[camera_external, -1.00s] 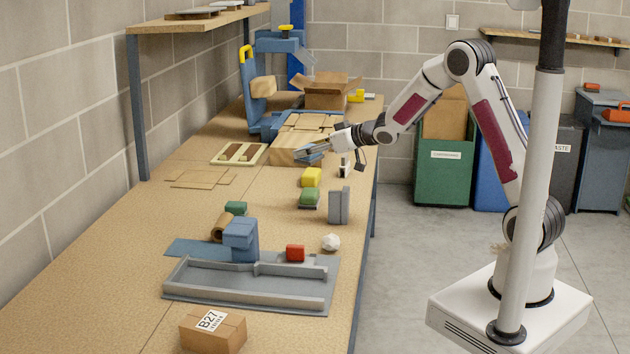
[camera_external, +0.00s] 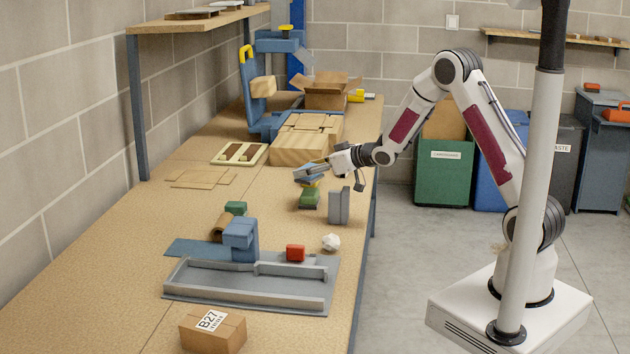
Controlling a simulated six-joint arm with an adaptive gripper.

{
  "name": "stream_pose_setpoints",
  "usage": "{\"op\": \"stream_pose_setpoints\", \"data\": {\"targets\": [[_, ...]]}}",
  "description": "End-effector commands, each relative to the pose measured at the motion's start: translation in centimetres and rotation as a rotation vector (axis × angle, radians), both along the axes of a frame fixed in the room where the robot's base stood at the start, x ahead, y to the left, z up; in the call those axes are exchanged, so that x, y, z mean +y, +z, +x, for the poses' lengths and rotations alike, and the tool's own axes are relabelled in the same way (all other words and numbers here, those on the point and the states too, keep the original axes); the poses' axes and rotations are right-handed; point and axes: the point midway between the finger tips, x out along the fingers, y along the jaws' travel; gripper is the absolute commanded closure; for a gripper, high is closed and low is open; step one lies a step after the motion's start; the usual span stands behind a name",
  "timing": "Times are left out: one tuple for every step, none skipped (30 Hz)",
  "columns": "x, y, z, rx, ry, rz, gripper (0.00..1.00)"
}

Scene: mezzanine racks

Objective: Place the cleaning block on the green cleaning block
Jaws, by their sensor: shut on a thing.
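The green cleaning block (camera_external: 309,199) lies on the bench on a dark base, near the right edge. My gripper (camera_external: 311,172) is shut on a small blue block (camera_external: 308,180), largely hidden by the fingers. The gripper and blue block show just behind and above the green block in the picture, apart from it.
A grey upright bracket (camera_external: 339,206) stands close to the right of the green block. A grey tray (camera_external: 248,302), red block (camera_external: 295,253) and white crumpled ball (camera_external: 331,242) lie nearer the camera.

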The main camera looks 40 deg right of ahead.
Motion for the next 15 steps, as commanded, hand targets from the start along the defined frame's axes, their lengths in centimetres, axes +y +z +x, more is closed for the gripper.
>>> {"op": "stream_pose_setpoints", "data": {"targets": [[0.0, -0.4, 0.0, 0.002, 0.000, 0.000, 0.67], [0.0, -0.6, 0.0, 0.003, -0.001, 0.001, 0.67], [0.0, -1.0, 0.0, 0.003, -0.001, 0.001, 0.67], [0.0, -1.3, 0.0, 0.003, -0.001, 0.001, 0.67], [0.0, -1.6, 0.0, 0.002, 0.000, 0.000, 0.67], [0.0, -2.0, 0.0, 0.003, 0.000, 0.000, 0.67], [0.0, -2.3, 0.0, 0.003, -0.001, 0.001, 0.67], [0.0, -2.6, 0.0, 0.003, -0.001, 0.001, 0.67], [0.0, -2.9, 0.0, 0.002, 0.000, 0.000, 0.67], [0.0, -3.1, 0.0, 0.001, 0.000, 0.000, 0.67], [0.0, -3.3, 0.0, 0.001, 0.000, 0.000, 0.67], [0.0, -3.4, 0.0, 0.001, -0.001, 0.000, 0.67], [0.0, -3.5, 0.0, 0.001, -0.001, 0.000, 0.67], [0.0, -3.5, 0.0, 0.000, -0.001, 0.001, 0.67], [0.0, -3.6, 0.0, 0.000, -0.001, 0.001, 0.67]]}}
